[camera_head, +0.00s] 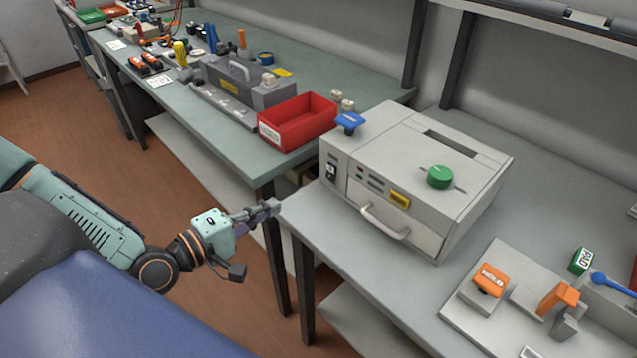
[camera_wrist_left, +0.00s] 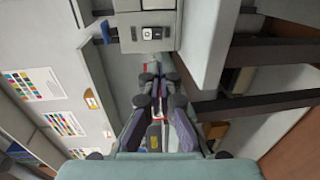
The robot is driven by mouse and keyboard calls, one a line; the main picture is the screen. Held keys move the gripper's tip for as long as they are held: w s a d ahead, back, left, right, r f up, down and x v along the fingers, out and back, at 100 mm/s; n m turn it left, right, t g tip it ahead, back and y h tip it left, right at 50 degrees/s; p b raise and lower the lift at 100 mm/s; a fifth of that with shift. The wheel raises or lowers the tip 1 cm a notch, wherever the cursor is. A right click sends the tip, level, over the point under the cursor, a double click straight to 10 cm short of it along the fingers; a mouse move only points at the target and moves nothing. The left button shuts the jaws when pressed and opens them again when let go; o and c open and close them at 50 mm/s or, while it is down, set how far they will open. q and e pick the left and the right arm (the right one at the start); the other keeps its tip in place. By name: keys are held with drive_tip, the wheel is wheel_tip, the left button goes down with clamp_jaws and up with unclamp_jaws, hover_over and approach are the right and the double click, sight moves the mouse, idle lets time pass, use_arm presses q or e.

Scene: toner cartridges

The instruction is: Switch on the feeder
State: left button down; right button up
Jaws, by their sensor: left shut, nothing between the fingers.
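My right gripper is not in view.
The bench (camera_head: 345,250) has clear surface left of and before the feeder. A front handle (camera_head: 385,224) sticks out from the feeder. A red bin (camera_head: 298,122) stands on the back bench.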

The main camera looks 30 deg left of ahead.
use_arm(q)
drive_tip(key=b, duration=0.5)
approach(330, 178)
drive_tip(key=shift+w+d+f+b, duration=0.15)
drive_tip(key=shift+w+f+b, duration=0.05)
drive_tip(key=shift+w+b, duration=0.35)
drive_tip(key=b+x, duration=0.1)
drive_tip(key=x, duration=0.2)
drive_tip(key=shift+w+f+b, duration=0.15)
drive_tip(key=shift+w+b, duration=0.2)
drive_tip(key=shift+w, duration=0.05)
drive_tip(key=shift+w+d+b, duration=0.3)
drive_tip(key=shift+w+d, duration=0.05)
drive_tip(key=shift+w, duration=0.6)
drive_tip(key=shift+d, duration=0.1)
